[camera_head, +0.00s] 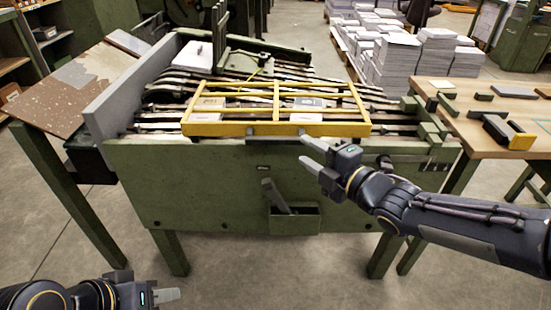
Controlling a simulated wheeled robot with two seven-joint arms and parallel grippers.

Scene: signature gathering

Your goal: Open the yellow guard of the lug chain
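The yellow guard (277,129) is a barred frame lying down over the lug chain (168,111) on the green machine. Its wide front rail runs along the machine's front edge. My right gripper (304,149) is just below and in front of this rail, right of its middle. Its two fingers are apart with nothing visible between them. I cannot tell whether a fingertip touches the rail. My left gripper (168,295) is low at the bottom left, far from the guard. Its fingers overlap in this view, so their opening is unclear.
A stack of white sheets (193,55) sits at the machine's back left. A small green box (294,222) is on the front panel. A wooden table (490,107) with blocks stands right, a brown sloping board (75,80) left. Paper stacks (392,62) stand behind.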

